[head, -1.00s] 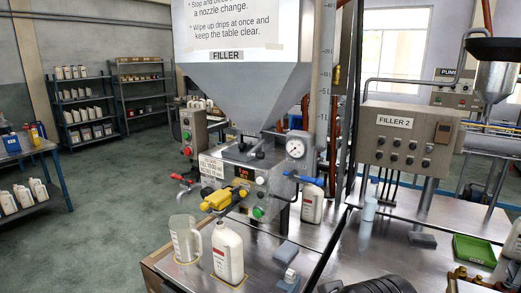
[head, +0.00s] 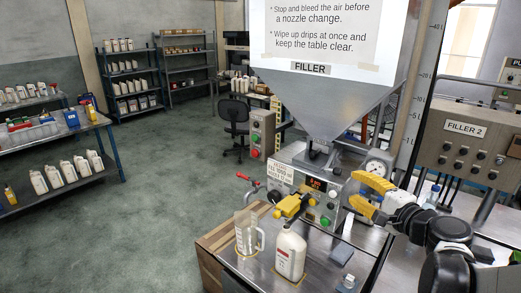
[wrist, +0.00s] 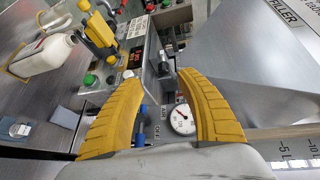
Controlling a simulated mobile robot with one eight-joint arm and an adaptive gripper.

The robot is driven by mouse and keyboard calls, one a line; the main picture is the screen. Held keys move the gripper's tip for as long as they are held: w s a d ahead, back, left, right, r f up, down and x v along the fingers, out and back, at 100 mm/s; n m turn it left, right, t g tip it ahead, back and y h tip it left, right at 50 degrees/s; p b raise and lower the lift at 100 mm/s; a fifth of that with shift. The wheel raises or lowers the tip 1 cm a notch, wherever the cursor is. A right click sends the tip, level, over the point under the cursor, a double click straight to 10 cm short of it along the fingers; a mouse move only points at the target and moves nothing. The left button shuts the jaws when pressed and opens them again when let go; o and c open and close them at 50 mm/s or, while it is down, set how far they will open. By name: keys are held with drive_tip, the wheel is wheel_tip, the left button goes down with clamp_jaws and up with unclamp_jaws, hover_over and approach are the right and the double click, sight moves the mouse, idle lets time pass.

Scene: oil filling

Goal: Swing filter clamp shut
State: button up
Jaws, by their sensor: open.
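My gripper (head: 354,190) is open and empty, its yellow fingers spread at the right of the filler machine, in front of the pressure gauge (head: 376,167). In the wrist view, the gap between the fingertips (wrist: 160,78) faces the machine's front panel. The gauge (wrist: 182,120) and a blue lever (wrist: 142,124) by an AIR OFF label show between the fingers. A yellow fitting (head: 291,205) sits over a white bottle (head: 290,253); it also shows in the wrist view (wrist: 97,32). A red-handled part (head: 249,182) sticks out at the machine's left. I cannot tell which part is the filter clamp.
A clear jug (head: 247,232) stands left of the bottle on the metal table. The hopper (head: 330,95) hangs above the machine. The FILLER 2 box (head: 463,138) is at right. A chair (head: 235,118) and shelves (head: 130,80) stand behind; the left floor is open.

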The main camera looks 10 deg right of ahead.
sight(339, 173)
drive_tip(key=x, duration=0.3)
drive_tip(key=b+x, duration=0.1)
drive_tip(key=x, duration=0.6)
drive_tip(key=shift+w+d+r, duration=0.35)
drive_tip(key=shift+c, duration=0.6)
clamp_jaws()
